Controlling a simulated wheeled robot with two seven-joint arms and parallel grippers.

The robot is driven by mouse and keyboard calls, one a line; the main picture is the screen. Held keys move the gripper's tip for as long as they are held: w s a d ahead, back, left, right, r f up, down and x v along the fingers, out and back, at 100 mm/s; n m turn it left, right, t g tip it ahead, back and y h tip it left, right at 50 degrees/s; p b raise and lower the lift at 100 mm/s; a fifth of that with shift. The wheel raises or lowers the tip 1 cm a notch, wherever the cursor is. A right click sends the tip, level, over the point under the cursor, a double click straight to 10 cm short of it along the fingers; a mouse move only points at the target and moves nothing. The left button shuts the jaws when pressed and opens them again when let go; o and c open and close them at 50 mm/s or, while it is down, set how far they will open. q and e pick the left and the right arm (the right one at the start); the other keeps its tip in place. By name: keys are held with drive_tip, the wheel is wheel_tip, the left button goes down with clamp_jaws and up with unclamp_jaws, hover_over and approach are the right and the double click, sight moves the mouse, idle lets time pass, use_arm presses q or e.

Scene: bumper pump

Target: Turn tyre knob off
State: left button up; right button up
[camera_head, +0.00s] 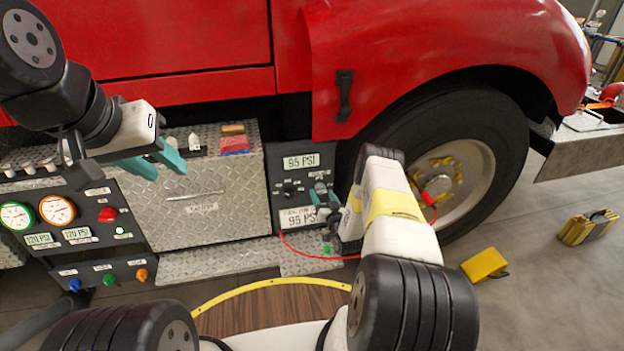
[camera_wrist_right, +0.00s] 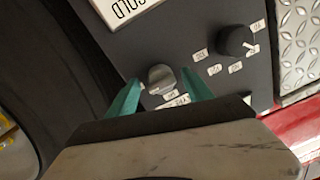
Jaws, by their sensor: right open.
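A dark control panel (camera_head: 275,160) with two 95 PSI displays stands left of the truck's front wheel. A black knob (camera_head: 289,187) on it also shows in the right wrist view (camera_wrist_right: 235,40). A second, grey knob (camera_wrist_right: 160,78) sits between the fingertips of my right gripper (camera_wrist_right: 163,92), which is open around it; I cannot tell whether they touch. Small labels surround both knobs, too blurred to read, so which is the tyre knob is unclear. In the head view my right gripper (camera_head: 321,195) partly hides the panel. My left gripper (camera_head: 170,173) is open and empty before a metal box.
The metal diamond-plate box (camera_head: 200,205) stands left of the panel. A gauge panel (camera_head: 70,225) with coloured buttons is at far left. A red hose (camera_head: 300,254) runs towards the tyre (camera_head: 490,125). A yellow block (camera_head: 484,265) lies on the floor at right.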

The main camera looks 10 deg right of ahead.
drive_tip(key=shift+w, duration=0.55)
drive_tip(key=shift+c, duration=0.4)
drive_tip(key=c, duration=1.2)
